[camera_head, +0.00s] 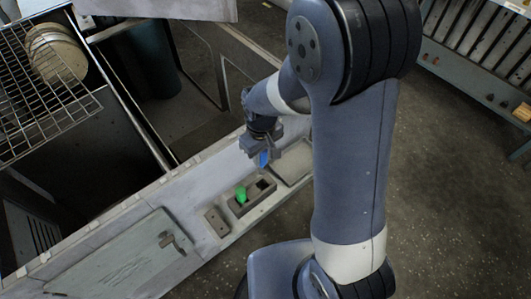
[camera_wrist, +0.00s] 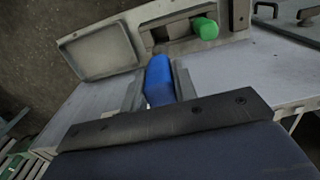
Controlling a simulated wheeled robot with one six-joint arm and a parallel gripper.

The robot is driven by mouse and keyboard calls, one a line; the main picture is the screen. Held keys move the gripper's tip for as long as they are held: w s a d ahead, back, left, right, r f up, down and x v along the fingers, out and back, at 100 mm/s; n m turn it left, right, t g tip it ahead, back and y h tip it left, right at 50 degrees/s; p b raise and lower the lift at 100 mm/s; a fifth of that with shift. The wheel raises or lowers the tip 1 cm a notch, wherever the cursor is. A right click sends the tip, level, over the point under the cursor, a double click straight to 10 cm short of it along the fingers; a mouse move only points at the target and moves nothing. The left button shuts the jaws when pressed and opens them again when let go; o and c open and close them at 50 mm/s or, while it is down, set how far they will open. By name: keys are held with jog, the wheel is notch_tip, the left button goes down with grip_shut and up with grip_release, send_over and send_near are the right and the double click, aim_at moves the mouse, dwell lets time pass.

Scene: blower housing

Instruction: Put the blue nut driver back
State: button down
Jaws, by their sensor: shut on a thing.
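The blue nut driver (camera_wrist: 159,82) is between the two fingers of my gripper (camera_wrist: 158,88), which is shut on its blue handle. In the head view the blue handle (camera_head: 263,159) shows just below my gripper (camera_head: 268,158), above the ledge. A grey holder block (camera_head: 236,207) sits on the ledge, with a green-handled tool (camera_head: 241,194) in its left part and a dark opening (camera_head: 262,184) to the right. The green handle also shows in the wrist view (camera_wrist: 205,28). The nut driver's lower end is hidden, so I cannot tell whether it touches the holder.
A shallow grey tray (camera_head: 293,164) lies right of the holder, and a small grey block (camera_head: 217,222) lies left. A panel with a latch (camera_head: 172,241) is farther left. An open housing with a wire rack (camera_head: 38,88) lies behind the ledge.

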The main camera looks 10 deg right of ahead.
aim_at(262, 172)
jog(key=shift+f+b, duration=2.9)
jog(key=shift+f, duration=1)
jog(key=shift+f, duration=0.15)
jog(key=shift+f+b, duration=0.9)
jog(key=shift+f, duration=0.1)
jog(key=shift+f+b, duration=0.9)
jog(key=shift+f, duration=0.15)
jog(key=shift+f, duration=0.1)
jog(key=shift+f+b, duration=0.4)
jog(key=shift+b, duration=0.05)
jog(key=shift+f, duration=0.1)
